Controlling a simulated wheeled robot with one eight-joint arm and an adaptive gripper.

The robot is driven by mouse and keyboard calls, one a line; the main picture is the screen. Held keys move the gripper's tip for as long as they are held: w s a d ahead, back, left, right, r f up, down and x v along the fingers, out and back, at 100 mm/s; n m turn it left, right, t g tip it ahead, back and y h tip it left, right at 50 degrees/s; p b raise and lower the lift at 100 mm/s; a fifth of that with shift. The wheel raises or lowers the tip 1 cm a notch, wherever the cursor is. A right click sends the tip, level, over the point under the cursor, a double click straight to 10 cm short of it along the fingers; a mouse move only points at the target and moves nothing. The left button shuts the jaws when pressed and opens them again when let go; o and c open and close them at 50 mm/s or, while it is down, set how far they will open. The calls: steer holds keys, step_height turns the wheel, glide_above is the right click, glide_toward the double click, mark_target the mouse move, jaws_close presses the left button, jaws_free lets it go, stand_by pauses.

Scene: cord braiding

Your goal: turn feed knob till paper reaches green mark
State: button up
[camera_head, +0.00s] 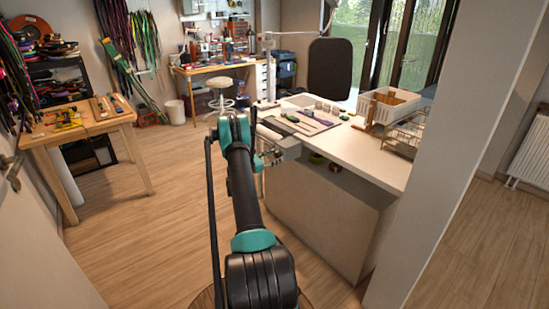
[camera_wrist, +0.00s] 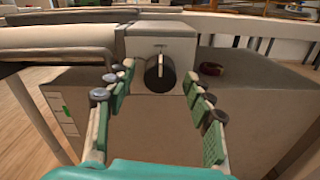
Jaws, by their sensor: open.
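The feed knob (camera_wrist: 160,73) is a black cylinder on the end face of a light grey housing (camera_wrist: 160,32). A thin line stands on the face above it. My gripper (camera_wrist: 159,76) is open, its green-padded fingers left and right of the knob, with gaps on both sides; contact is not visible. In the head view my gripper (camera_head: 267,158) is at the counter's left end, by the grey device (camera_head: 282,146). A pale panel at left in the wrist view carries a small green patch (camera_wrist: 57,99); whether it is the green mark is unclear. I cannot make out the paper's edge.
A pale roller-like bar (camera_wrist: 60,38) extends left from the housing. A dark red round object (camera_wrist: 211,68) lies right of the knob. The counter (camera_head: 368,160) holds tools and a white crate (camera_head: 388,105). Open wooden floor (camera_head: 150,235) lies left of my arm.

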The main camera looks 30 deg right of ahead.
steer(key=c, duration=1.2)
steer(key=shift+o, duration=0.2)
steer(key=shift+m, duration=0.3)
